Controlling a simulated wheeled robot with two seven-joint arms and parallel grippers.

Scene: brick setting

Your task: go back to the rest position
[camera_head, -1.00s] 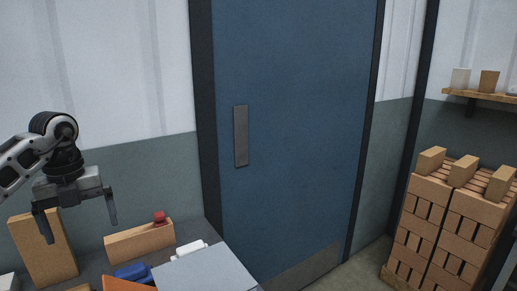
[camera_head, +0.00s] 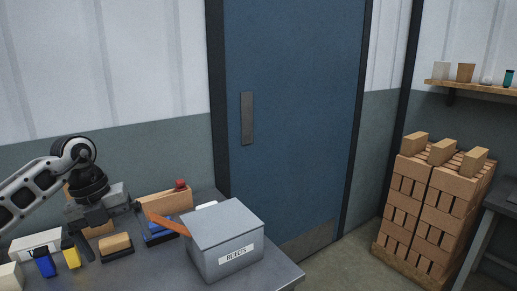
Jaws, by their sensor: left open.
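My left gripper (camera_head: 108,228) comes in from the left above the back left of the grey workbench (camera_head: 285,273). Its jaws are open and no object shows held between them. One finger hangs near a tan block on a black base (camera_head: 116,245); I cannot tell whether they touch. My arm and gripper partly hide a brick behind them. My right gripper is not in view.
A grey lidded box marked REJECTS (camera_head: 218,251) stands at the bench's right end. Blue (camera_head: 45,263) and yellow (camera_head: 71,254) items stand left. A brick stack (camera_head: 430,205) stands right.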

